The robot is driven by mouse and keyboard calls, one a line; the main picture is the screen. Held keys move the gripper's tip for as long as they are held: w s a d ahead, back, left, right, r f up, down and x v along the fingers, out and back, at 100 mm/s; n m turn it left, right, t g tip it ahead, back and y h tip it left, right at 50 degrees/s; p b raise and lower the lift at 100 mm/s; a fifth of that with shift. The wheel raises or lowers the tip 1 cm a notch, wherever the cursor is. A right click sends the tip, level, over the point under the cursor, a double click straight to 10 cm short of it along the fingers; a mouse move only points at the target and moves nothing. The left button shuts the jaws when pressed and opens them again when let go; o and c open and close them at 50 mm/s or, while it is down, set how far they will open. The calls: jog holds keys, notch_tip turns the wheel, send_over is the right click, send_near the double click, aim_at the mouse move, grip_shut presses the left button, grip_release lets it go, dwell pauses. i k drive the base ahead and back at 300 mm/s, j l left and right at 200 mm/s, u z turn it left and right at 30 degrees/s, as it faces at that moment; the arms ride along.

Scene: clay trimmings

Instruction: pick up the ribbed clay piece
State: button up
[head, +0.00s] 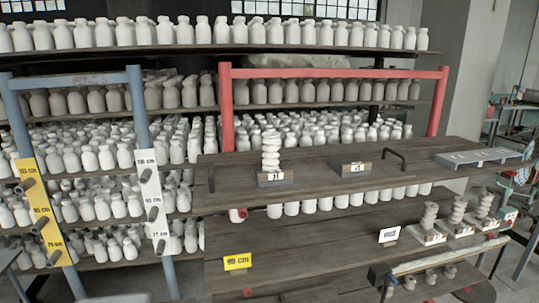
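A tall pale clay piece with stacked bulges like ribs (271,152) stands upright on a small dark block with a white label (275,178), on the upper wooden shelf of the front rack. Three smaller grey-beige clay pieces with uneven, ridged sides stand at the right of the shelf below: a left one (429,216), a middle one (458,210) and a right one (483,204). Each is on a pale labelled base. They are too small here to compare their ribbing closely. My gripper is not in view.
A second labelled block (350,169) and two dark handles stand on the upper shelf (310,182). A grey tray (478,157) lies at its right end. A red frame (227,110) and blue posts (145,130) edge the racks. Many white bottles fill the shelves behind. The lower shelf's middle is clear.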

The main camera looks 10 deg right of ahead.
aim_at(271, 163)
jog(key=i+j+z, duration=0.15)
jog(key=j, duration=0.2)
jog(key=i+j+z, duration=0.35)
jog(key=j, duration=0.45)
jog(key=i, duration=0.1)
